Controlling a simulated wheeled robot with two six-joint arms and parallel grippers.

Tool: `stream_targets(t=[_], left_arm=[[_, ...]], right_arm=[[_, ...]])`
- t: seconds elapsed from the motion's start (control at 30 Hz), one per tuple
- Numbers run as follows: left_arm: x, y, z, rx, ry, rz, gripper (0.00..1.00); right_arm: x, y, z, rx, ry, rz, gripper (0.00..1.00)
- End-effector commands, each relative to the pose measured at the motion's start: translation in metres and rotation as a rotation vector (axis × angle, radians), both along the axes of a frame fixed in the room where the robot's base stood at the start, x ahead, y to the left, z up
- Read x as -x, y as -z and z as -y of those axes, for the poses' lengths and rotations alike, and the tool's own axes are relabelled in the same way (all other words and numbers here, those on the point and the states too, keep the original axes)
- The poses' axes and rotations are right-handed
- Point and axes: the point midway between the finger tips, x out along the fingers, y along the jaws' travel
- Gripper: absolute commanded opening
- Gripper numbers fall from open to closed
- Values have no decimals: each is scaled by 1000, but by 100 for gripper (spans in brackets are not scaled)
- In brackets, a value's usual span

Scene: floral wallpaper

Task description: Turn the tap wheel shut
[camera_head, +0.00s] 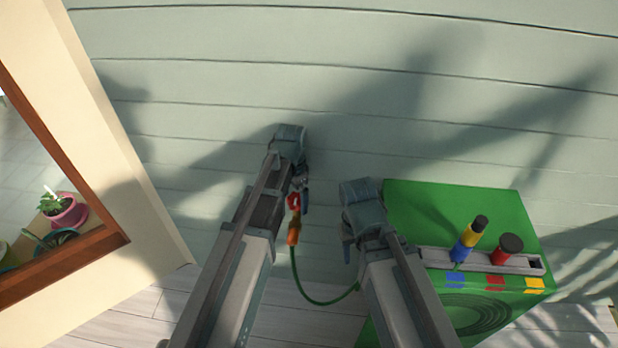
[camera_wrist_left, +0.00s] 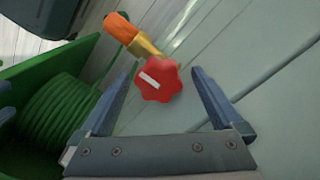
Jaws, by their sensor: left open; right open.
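The red tap wheel (camera_wrist_left: 160,84) has a lobed rim and a white bar mark on its face. It sits on a brass tap (camera_wrist_left: 143,46) with an orange hose connector (camera_wrist_left: 121,28). In the head view the wheel (camera_head: 293,201) shows small beside my left gripper (camera_head: 303,192). In the left wrist view my left gripper (camera_wrist_left: 160,90) is open, and the wheel lies between its two fingers without visible contact. My right gripper (camera_head: 346,247) is open and empty, right of the hose and near the green box.
A green hose (camera_head: 312,300) hangs from the connector and curves right to a green box (camera_head: 420,205) with coiled hose and coloured tools in a grey tray (camera_head: 480,261). The plank wall (camera_head: 400,100) is close behind. A window frame with potted plants (camera_head: 64,212) stands left.

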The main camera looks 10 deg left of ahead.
Motion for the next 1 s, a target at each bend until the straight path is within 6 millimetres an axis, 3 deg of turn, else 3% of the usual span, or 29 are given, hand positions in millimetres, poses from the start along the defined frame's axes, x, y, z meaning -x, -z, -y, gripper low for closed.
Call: stream_targets(t=[0.53,0.6,1.0], left_arm=[[3,0,3,2,-660,-2,100],[3,-19,4,2,-673,-2,100],[3,-81,3,2,-669,-2,100]], right_arm=[[0,0,0,0,0,0,50],[0,-19,0,0,0,0,50],[0,-81,0,0,0,0,50]])
